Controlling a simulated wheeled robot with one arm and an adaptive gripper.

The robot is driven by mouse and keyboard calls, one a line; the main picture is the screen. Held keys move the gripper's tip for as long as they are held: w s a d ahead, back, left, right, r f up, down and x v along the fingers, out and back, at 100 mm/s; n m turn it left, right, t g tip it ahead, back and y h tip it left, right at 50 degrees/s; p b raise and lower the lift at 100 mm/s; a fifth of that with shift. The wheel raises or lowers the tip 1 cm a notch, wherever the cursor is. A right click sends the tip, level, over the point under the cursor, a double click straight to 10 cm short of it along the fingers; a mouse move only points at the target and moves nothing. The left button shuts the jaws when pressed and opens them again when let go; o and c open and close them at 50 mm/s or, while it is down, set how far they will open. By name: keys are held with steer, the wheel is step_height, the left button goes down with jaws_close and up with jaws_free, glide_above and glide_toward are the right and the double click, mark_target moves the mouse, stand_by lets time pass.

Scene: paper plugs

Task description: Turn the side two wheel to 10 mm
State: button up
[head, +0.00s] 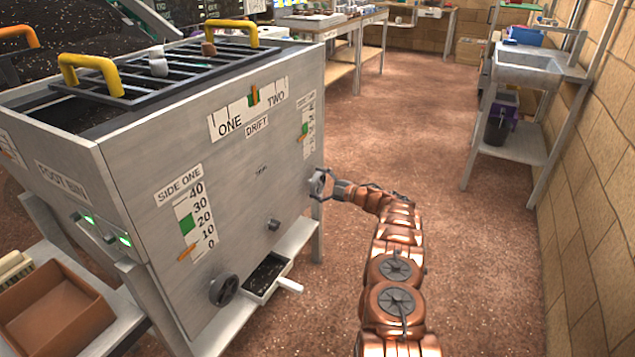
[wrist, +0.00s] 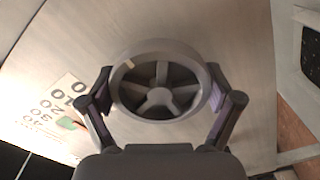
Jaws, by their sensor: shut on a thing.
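The side two wheel (wrist: 160,97) is a dark grey, spoked handwheel with a pale mark at the upper left of its rim. My gripper (wrist: 160,72) has one finger on each side of the wheel and is shut on its rim. In the head view my gripper (head: 319,184) is at the right edge of the steel machine's front (head: 255,165), hiding much of the wheel. The side two scale (head: 307,128) has a green block and an orange pointer, too small to read. In the wrist view this scale (wrist: 62,112) is partly washed out and cut by my finger.
The side one scale (head: 190,222) has its orange pointer low, between 0 and 10. The side one wheel (head: 224,289) is at lower left. A drift scale (head: 250,107) is above. A small tray (head: 268,276) juts out below. The floor to the right is open.

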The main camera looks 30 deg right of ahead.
steer(key=m, duration=0.4)
steer(key=shift+m, duration=0.3)
steer(key=shift+a+m, duration=0.1)
steer(key=shift+m, duration=2.4)
steer(key=o, duration=0.9)
steer(key=shift+c, duration=0.2)
steer(key=shift+s, duration=0.15)
steer(key=v, duration=1.2)
steer(key=shift+f, duration=0.1)
